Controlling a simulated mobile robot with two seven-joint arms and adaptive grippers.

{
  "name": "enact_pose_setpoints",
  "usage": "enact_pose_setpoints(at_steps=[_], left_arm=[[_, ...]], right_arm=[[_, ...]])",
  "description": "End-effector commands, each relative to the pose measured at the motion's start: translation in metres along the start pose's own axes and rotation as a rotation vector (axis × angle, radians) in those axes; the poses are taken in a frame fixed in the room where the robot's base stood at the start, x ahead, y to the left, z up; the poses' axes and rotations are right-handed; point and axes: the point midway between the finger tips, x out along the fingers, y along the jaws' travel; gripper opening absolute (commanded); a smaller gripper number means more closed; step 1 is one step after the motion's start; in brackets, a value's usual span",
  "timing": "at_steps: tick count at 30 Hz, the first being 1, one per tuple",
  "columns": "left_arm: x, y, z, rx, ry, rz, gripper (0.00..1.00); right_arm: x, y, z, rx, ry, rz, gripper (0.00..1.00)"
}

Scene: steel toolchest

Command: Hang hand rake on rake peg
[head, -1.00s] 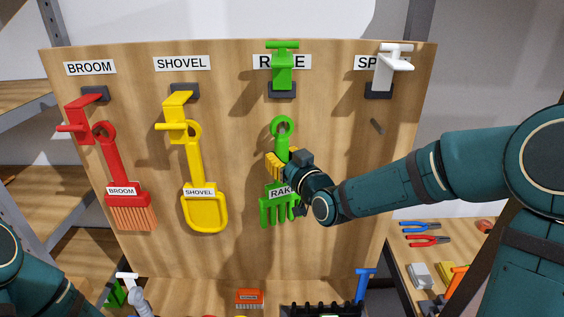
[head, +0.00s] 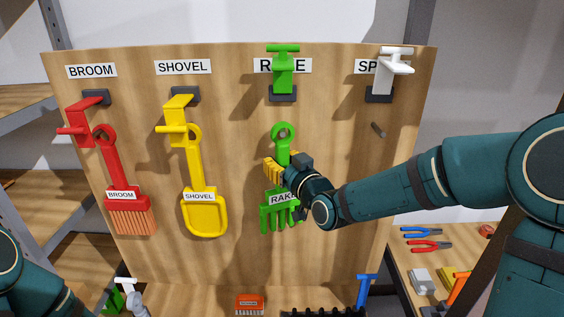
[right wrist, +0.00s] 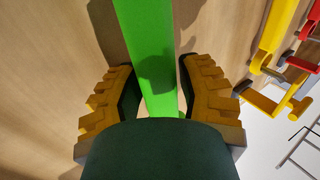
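The green hand rake (head: 281,199) is upright in front of the wooden board, its ring at the top and its tines down. My right gripper (head: 280,172) is shut on its handle, which lies between the yellow fingers in the right wrist view (right wrist: 158,85). The green rake peg (head: 283,70) sticks out above, in front of the RAKE label, on a dark base. The rake's ring (head: 283,133) is below the peg and apart from it. The gripper hides part of the handle. My left arm shows at lower left, but its gripper is not in view.
The red broom (head: 127,197) and yellow shovel (head: 204,213) hang on pegs left of the rake. Tools lie on a shelf at lower right. The board around the rake is clear.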

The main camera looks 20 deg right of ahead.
Motion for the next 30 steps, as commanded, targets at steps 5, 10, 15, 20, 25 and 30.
enact_pose_setpoints(at_steps=[5, 10, 15, 20, 25, 30], left_arm=[[0.0, 0.0, 0.0, 0.0, 0.0, 0.0, 0.0], [0.0, 0.0, 0.0, 0.0, 0.0, 0.0, 0.0], [0.0, 0.0, 0.0, 0.0, 0.0, 0.0, 0.0], [0.0, 0.0, 0.0, 0.0, 0.0, 0.0, 0.0], [0.0, 0.0, 0.0, 0.0, 0.0, 0.0, 0.0], [0.0, 0.0, 0.0, 0.0, 0.0, 0.0, 0.0]], right_arm=[[0.0, 0.008, 0.0, 0.002, 0.001, 0.017, 0.62], [0.0, 0.009, 0.0, 0.002, 0.002, 0.019, 0.62], [-0.001, 0.009, 0.0, 0.002, 0.001, 0.02, 0.62], [-0.016, 0.008, 0.0, 0.001, 0.0, 0.02, 0.62], [-0.049, 0.005, -0.001, 0.0, 0.001, 0.014, 0.62], [-0.084, 0.002, -0.002, -0.002, 0.002, 0.011, 0.62]])
